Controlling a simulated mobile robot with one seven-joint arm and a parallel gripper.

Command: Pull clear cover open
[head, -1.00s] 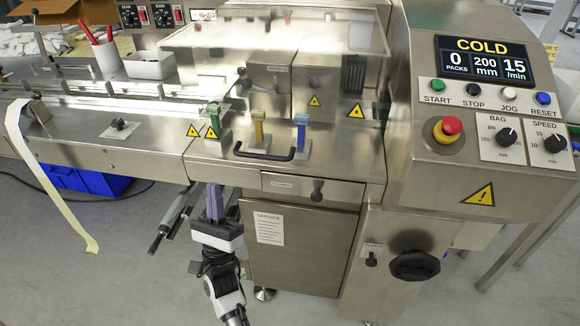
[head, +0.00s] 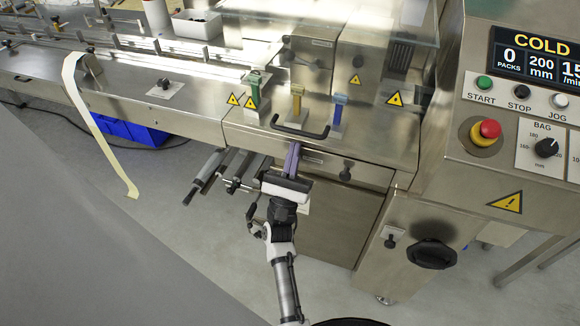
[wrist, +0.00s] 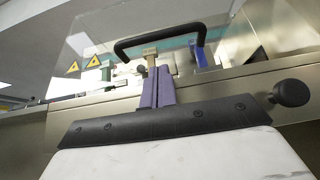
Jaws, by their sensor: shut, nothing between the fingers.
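The clear cover (head: 375,32) is a see-through panel over the steel housing; its outline is faint, and it looks closed. A black bar handle (head: 300,134) sits at the front edge of the machine top, and it arches across the upper middle of the wrist view (wrist: 160,41). My gripper (head: 292,147) has purple fingers pressed together, with nothing between them. It is just below and in front of the handle, apart from it as far as I can tell. The fingers (wrist: 157,85) point up toward the handle in the wrist view.
Green (head: 254,92), yellow (head: 297,100) and blue (head: 338,112) levers stand around the handle. A drawer knob (head: 346,170) juts out right of my gripper. The control panel with a red emergency stop (head: 490,129) is at right. Grey rollers (head: 205,175) stick out at left.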

